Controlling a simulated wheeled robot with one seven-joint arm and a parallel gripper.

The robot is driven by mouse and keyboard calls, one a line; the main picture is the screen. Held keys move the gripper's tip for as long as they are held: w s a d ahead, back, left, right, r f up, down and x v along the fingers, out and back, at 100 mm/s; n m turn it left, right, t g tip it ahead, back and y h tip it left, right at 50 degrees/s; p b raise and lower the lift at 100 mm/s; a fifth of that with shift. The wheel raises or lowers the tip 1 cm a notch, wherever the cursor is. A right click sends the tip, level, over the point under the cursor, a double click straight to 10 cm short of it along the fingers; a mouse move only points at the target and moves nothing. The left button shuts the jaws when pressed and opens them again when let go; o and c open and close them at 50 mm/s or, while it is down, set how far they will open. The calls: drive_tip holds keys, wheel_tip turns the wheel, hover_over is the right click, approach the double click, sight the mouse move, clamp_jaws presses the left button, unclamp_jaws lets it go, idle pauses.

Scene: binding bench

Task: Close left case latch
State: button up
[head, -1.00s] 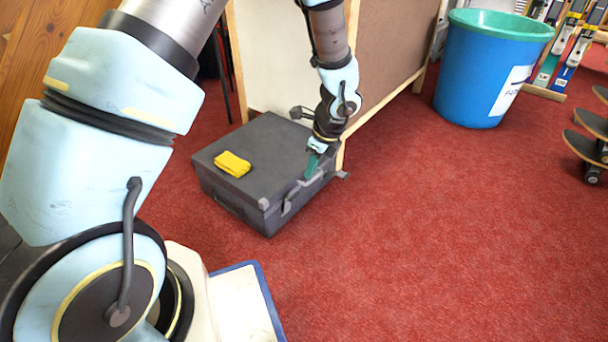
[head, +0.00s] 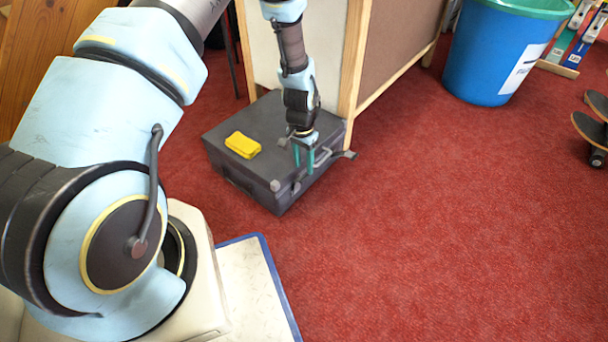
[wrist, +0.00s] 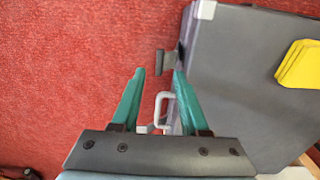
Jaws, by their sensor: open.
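A dark grey case (head: 225,140) lies flat on the carpet, lid down; it fills the right of the wrist view (wrist: 245,75). The left latch (wrist: 167,62) juts out from the case's front side near the pale corner piece. It shows small beside that corner in the head view (head: 297,187). A pale handle (wrist: 162,98) is on the same side, nearer my gripper's base. My gripper (head: 304,160) is open and empty, fingers pointing down over the front edge. In the wrist view its fingertips (wrist: 159,72) appear either side of the latch; contact cannot be told.
A yellow object (head: 242,145) lies on the lid. The other latch (head: 345,154) sticks out at the far end, near a wooden panel post (head: 353,70). A blue bin (head: 495,55) stands at back right.

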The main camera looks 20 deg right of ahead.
sight(305, 177)
drive_tip(key=shift+s+f+b, duration=0.1)
drive_tip(key=shift+f+b, duration=0.45)
drive_tip(key=shift+f, duration=1.6)
clamp_jaws()
